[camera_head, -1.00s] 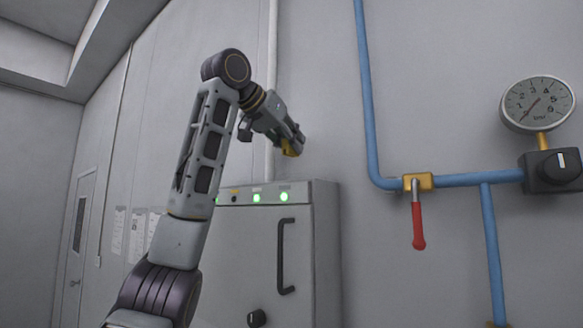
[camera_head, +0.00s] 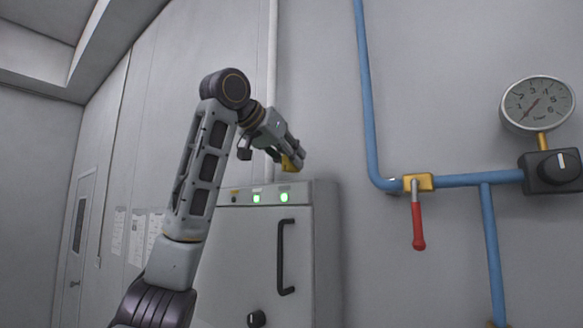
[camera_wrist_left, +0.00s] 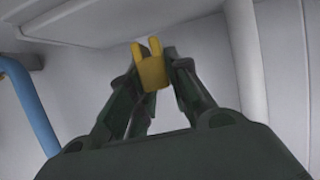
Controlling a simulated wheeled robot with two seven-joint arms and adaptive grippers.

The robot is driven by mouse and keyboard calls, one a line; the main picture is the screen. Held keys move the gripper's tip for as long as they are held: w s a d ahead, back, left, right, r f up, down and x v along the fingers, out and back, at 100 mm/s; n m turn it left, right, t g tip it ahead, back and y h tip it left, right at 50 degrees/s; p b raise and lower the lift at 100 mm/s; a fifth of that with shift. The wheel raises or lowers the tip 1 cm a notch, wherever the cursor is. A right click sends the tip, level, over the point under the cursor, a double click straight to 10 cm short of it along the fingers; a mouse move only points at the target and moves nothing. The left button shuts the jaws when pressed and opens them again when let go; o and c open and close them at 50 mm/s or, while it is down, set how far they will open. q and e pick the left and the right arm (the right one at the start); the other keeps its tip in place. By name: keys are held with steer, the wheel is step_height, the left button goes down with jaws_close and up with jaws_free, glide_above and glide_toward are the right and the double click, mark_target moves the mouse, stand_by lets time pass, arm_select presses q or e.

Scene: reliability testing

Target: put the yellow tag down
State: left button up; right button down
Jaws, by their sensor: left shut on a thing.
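The yellow tag (camera_head: 291,162) is in my left gripper (camera_head: 296,160), just above the top of the grey cabinet (camera_head: 320,195) in the head view. In the left wrist view the yellow tag (camera_wrist_left: 152,66) sits between the two fingers of my left gripper (camera_wrist_left: 153,62), which is shut on it. Two prongs of the tag point up in that view. I cannot tell whether the tag touches the cabinet top. My right gripper is not in view.
The cabinet has a dark handle (camera_head: 281,257), a knob (camera_head: 256,318) and lit green lamps. A white vertical pipe (camera_head: 271,60) stands behind the gripper. To the right are a blue pipe (camera_head: 366,90), a red valve lever (camera_head: 418,228) and a pressure gauge (camera_head: 538,103).

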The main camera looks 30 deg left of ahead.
mark_target(285, 160)
arm_select(q)
steer(key=shift+f, duration=1.25)
steer(key=shift+f, duration=0.15)
steer(key=o, duration=0.9)
steer(key=shift+r, duration=0.25)
steer(key=b+v, duration=0.1)
steer(key=v, duration=0.4)
steer(key=shift+f, duration=0.15)
steer(key=b+v, duration=0.1)
steer(key=v, duration=0.6)
steer(key=shift+b, duration=0.3)
